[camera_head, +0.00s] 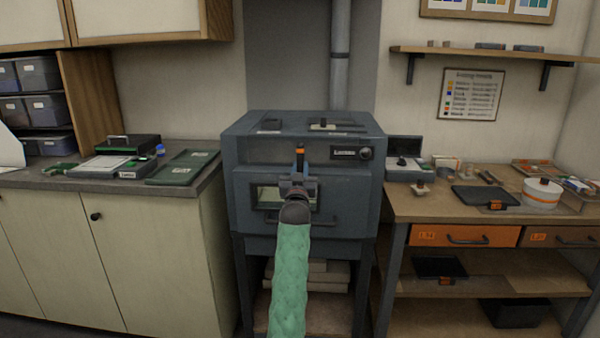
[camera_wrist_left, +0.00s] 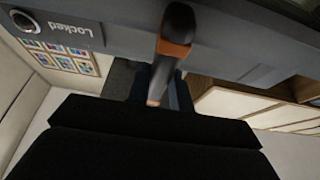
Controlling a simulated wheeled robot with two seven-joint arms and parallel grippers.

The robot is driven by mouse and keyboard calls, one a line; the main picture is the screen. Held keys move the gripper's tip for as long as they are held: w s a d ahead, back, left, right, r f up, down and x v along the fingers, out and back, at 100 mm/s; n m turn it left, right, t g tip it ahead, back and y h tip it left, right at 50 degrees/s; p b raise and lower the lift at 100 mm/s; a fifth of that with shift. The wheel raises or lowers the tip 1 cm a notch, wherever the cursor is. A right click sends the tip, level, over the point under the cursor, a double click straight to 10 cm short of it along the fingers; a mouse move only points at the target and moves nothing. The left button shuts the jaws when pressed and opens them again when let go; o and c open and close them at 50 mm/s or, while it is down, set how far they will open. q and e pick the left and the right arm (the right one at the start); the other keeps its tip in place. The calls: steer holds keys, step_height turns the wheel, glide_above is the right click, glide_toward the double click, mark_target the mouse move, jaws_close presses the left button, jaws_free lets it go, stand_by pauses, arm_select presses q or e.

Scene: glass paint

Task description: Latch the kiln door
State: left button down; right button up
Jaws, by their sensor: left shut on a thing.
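The blue-grey kiln (camera_head: 245,150) stands in the middle of the head view. Its door (camera_head: 345,195), with a small window and a bar handle, looks closed against the front. The latch lever (camera_head: 300,153), dark with an orange band, stands upright above the door window. A panel to its right reads "Locked" (camera_head: 344,153); this label also shows in the wrist view (camera_wrist_left: 70,28). My left gripper (camera_head: 299,177) is at the lever's lower part, shut on it. In the wrist view the lever (camera_wrist_left: 174,48) rises beyond the dark gripper (camera_wrist_left: 155,103). The gripper hides the lever's base.
A counter (camera_head: 60,180) with a green tray (camera_head: 184,167) and boxes is at the left. A wooden workbench (camera_head: 420,208) with a dark tray (camera_head: 484,197) and a white pot (camera_head: 541,194) is at the right. A pipe (camera_head: 340,60) rises behind the kiln.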

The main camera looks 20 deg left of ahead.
arm_select(q)
steer(key=shift+f, duration=0.2)
arm_select(e)
steer(key=shift+f, duration=0.1)
arm_select(q)
steer(key=c, duration=1.2)
jaws_free()
steer(key=shift+r, duration=0.1)
steer(key=shift+c, duration=0.2)
steer(key=b+v, duration=0.1)
steer(key=v, duration=0.6)
steer(key=shift+s+d+b, duration=0.15)
steer(key=shift+s+b, duration=0.15)
steer(key=shift+s, duration=0.05)
arm_select(e)
steer(key=shift+w+a+f+t+y, duration=0.15)
steer(key=shift+w+a+f, duration=0.05)
steer(key=shift+a+f, duration=0.4)
steer(key=shift+w+a+f+t+y, duration=0.15)
steer(key=shift+a+f, duration=0.3)
steer(key=shift+a, duration=0.2)
steer(key=shift+d+f, duration=0.15)
